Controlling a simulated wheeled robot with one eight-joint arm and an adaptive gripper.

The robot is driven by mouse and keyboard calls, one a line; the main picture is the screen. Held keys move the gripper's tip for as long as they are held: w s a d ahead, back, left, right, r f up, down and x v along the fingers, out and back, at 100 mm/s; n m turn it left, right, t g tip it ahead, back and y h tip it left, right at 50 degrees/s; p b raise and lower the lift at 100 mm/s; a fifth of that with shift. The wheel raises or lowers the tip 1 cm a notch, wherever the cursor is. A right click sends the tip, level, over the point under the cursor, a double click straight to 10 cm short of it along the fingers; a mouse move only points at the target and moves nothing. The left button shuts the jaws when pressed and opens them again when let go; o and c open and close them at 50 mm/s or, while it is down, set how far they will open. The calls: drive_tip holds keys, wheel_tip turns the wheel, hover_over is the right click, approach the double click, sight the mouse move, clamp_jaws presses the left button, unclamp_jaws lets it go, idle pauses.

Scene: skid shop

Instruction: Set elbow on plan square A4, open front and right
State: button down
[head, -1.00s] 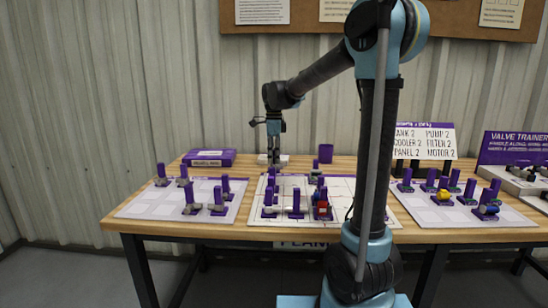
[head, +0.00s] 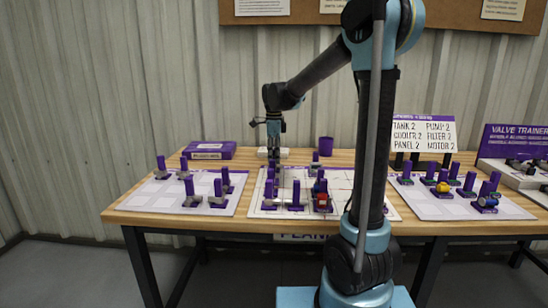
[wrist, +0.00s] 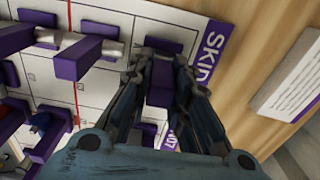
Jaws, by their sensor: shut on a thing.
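My gripper (wrist: 165,80) is shut on a purple piece with an upright purple post (wrist: 160,88), seen from above in the wrist view. I take this piece to be the elbow; its pipe openings are mostly hidden by the fingers. It is over or on the white gridded plan board (wrist: 105,85), by the edge strip lettered "SKID". I cannot tell whether it touches the board. In the head view my gripper (head: 273,158) points down over the back left part of the plan board (head: 340,181).
A purple-posted piece with grey pipe (wrist: 85,50) stands close beside my gripper. Other pieces, one red (head: 321,200), stand on the board's front left. Side boards (head: 160,198) (head: 430,207) hold more pieces. A purple box (head: 209,150) and cup (head: 326,146) stand behind.

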drive_tip(key=shift+f, duration=0.7)
idle(0.7)
drive_tip(key=c, duration=1.4)
unclamp_jaws()
drive_tip(key=shift+r, duration=0.7)
drive_tip(key=shift+r, duration=3.4)
drive_tip(key=shift+s, duration=0.1)
